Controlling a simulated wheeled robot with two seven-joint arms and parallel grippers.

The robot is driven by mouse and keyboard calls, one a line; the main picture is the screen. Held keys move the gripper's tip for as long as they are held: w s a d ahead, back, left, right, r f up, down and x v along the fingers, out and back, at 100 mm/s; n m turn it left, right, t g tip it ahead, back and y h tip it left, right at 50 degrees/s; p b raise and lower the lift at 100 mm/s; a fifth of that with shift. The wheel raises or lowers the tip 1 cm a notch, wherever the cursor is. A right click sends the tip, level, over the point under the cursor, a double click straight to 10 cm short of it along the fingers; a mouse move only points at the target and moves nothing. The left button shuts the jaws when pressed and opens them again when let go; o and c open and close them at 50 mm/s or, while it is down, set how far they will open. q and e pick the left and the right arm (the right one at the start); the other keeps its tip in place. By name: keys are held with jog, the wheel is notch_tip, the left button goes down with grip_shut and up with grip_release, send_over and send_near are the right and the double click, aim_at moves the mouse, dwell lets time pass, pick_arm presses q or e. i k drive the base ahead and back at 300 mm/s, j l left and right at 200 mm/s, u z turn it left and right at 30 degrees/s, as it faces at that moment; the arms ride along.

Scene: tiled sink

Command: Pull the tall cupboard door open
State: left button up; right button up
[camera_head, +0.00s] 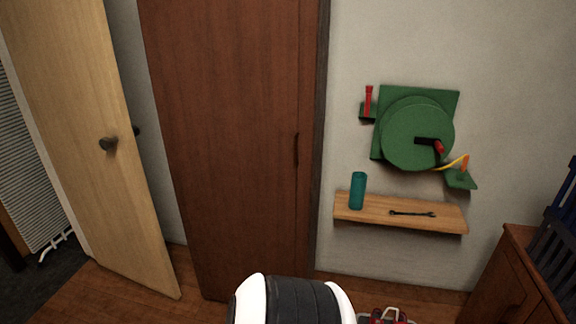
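The tall cupboard door (225,140) is a reddish-brown wooden panel left of the middle of the head view. It stands upright and looks closed against its frame on the right. A narrow dark handle or recess (296,149) sits near its right edge, at about mid-height in the picture. Neither of my grippers can be made out. A white and black rounded part of my own body shows at the bottom centre and hides some floor in front of the cupboard.
A pale wooden door (75,120) with a dark knob (108,143) stands ajar at left. On the right wall, a shelf (400,213) holds a teal cup (357,191) and a wrench (412,213) below a green disc (410,125). A brown cabinet (515,285) stands lower right.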

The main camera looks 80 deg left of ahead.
aim_at(233, 82)
jog(key=u, duration=2.5)
